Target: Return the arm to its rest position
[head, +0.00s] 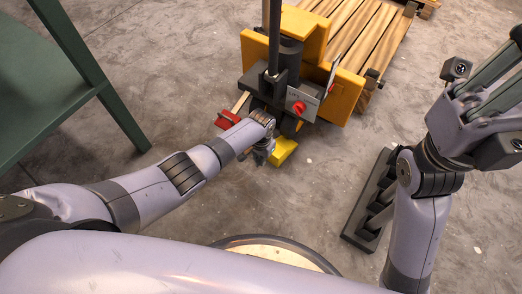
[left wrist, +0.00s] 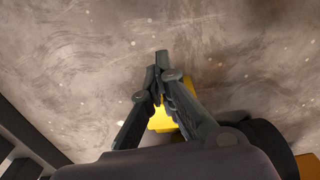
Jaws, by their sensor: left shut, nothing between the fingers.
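My left arm reaches from the left toward the centre of the head view. Its gripper (head: 262,158) points down, in front of a yellow and black machine (head: 345,95). In the left wrist view the same gripper (left wrist: 160,68) has its fingertips together and nothing between them. A yellow block-like part (left wrist: 163,117) shows behind the fingers; it also shows in the head view (head: 283,150). My right arm is raised at the right edge of the head view. Its gripper (head: 510,62) is cut off by the edge, so its fingertips are not clear.
A wooden slatted pallet (head: 362,30) lies behind the machine. A green frame-like piece (head: 45,85) stands at the left. A dark slotted rack (head: 362,215) lies near my right arm. A round light top with a dark rim (head: 285,253) is partly hidden below. Concrete floor is open between.

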